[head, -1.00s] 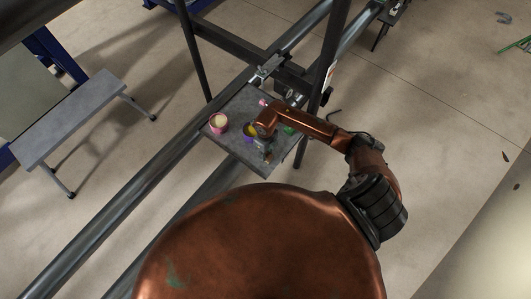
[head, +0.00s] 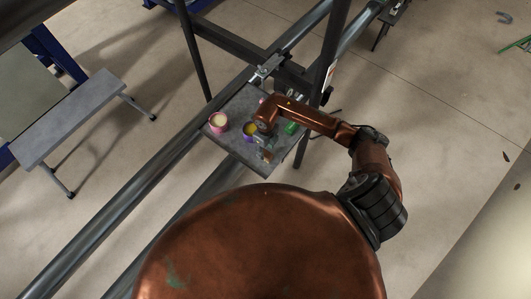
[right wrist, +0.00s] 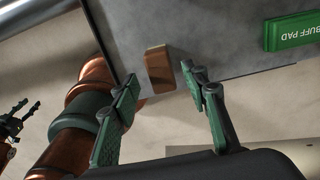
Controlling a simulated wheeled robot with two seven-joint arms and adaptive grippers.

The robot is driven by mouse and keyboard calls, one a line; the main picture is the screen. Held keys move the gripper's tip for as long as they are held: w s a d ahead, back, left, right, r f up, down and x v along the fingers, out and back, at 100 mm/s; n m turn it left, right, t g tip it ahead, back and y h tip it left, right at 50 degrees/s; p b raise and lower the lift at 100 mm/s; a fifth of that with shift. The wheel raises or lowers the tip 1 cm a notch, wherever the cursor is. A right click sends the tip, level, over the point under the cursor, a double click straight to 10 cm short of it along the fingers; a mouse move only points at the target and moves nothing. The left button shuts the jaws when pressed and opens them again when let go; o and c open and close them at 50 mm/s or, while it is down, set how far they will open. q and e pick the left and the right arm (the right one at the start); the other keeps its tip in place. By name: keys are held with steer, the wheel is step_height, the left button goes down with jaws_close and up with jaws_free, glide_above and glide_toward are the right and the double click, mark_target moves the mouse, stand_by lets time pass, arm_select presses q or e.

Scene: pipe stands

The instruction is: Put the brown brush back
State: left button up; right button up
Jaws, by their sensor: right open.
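The brown brush (right wrist: 159,68) shows in the right wrist view as a small brown block at the edge of the grey tray (right wrist: 225,20). In the head view the brush (head: 267,156) is a small brown spot near the tray's front corner. My right gripper (right wrist: 158,77) is open, with one fingertip on each side of the brush in the picture. I cannot tell whether the fingers touch it. In the head view my right gripper (head: 261,142) is over the tray, partly hidden by its own arm. My left gripper (right wrist: 24,112) shows small at the left edge of the right wrist view, fingers apart.
Long pipes (head: 140,190) and dark upright posts (head: 329,60) surround the tray.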

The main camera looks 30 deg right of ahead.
mark_target(266, 153)
step_height(266, 153, up, 8)
steer(key=b, duration=0.1)
steer(key=shift+r, duration=0.2)
stand_by(0.6)
